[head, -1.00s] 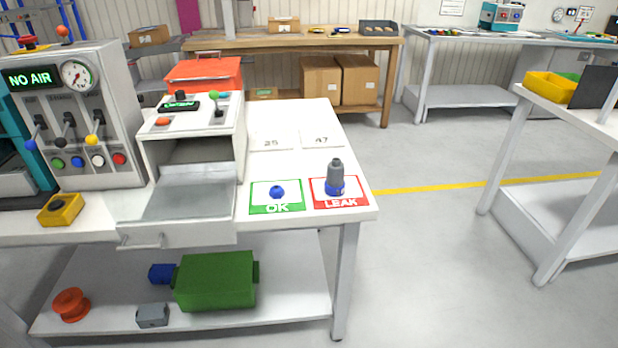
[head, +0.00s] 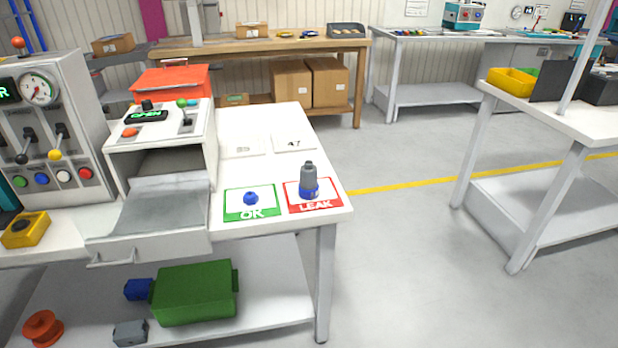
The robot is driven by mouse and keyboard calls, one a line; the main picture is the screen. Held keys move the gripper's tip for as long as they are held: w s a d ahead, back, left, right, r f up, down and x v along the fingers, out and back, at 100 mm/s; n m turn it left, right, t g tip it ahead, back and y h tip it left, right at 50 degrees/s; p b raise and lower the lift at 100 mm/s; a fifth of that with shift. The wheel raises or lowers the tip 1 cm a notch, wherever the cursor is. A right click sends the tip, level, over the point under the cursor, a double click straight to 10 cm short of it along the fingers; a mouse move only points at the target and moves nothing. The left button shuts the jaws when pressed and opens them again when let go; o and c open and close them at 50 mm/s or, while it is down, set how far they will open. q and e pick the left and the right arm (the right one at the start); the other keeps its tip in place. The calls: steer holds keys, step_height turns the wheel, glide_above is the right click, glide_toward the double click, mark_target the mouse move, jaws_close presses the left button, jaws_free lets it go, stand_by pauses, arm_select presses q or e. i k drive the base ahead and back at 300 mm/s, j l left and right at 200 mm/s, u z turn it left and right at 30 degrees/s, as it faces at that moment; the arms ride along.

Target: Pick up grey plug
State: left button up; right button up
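A grey plug-like piece (head: 308,176) stands upright on a blue base on the red-bordered LEAK card (head: 332,206), near the right front corner of the white workbench. Neither of my grippers shows in the head view.
A white machine (head: 160,133) with an open front and pulled-out drawer stands left of the cards. A green box (head: 195,293) and an orange reel (head: 43,328) are on the lower shelf. The floor right of the bench is clear up to another white table (head: 560,118).

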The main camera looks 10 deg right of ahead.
mark_target(308, 187)
steer(key=i+l+u, duration=0.15)
steer(key=l, duration=0.25)
steer(key=i+l+u, duration=0.1)
steer(key=l, duration=0.3)
steer(key=i+l+u, duration=0.15)
steer(key=l, duration=0.25)
